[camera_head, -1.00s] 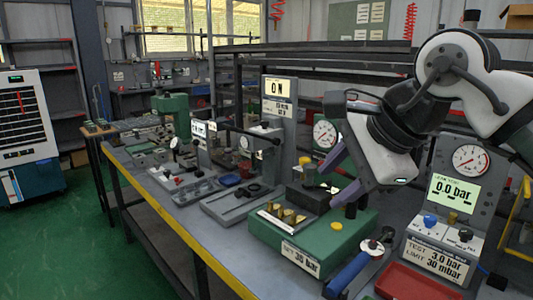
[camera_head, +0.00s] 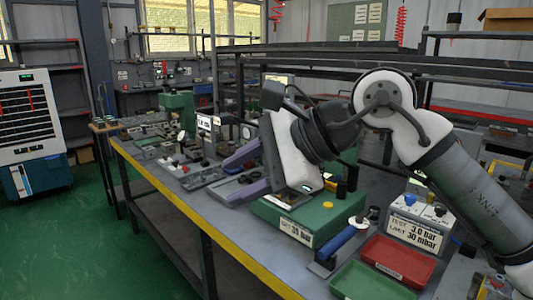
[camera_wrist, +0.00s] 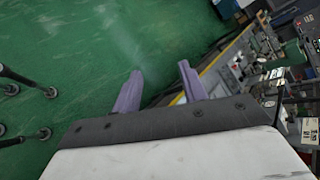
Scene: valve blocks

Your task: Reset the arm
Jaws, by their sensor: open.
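My gripper (camera_head: 238,173) has two purple fingers spread apart with nothing between them. In the head view it points left, above the bench and to the left of the green valve fixture (camera_head: 300,230). In the wrist view the open fingers (camera_wrist: 158,90) point out over the green floor and the yellow bench edge. My white and black arm reaches in from the right and hides part of the fixture and the gauge panels behind it.
The grey workbench (camera_head: 205,203) has a yellow front edge. A blue-handled tool (camera_head: 343,242), a red tray (camera_head: 397,260) and a green tray (camera_head: 368,284) lie at its near end. A test unit (camera_head: 420,222) stands behind the red tray. Green floor (camera_head: 70,240) is clear at left.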

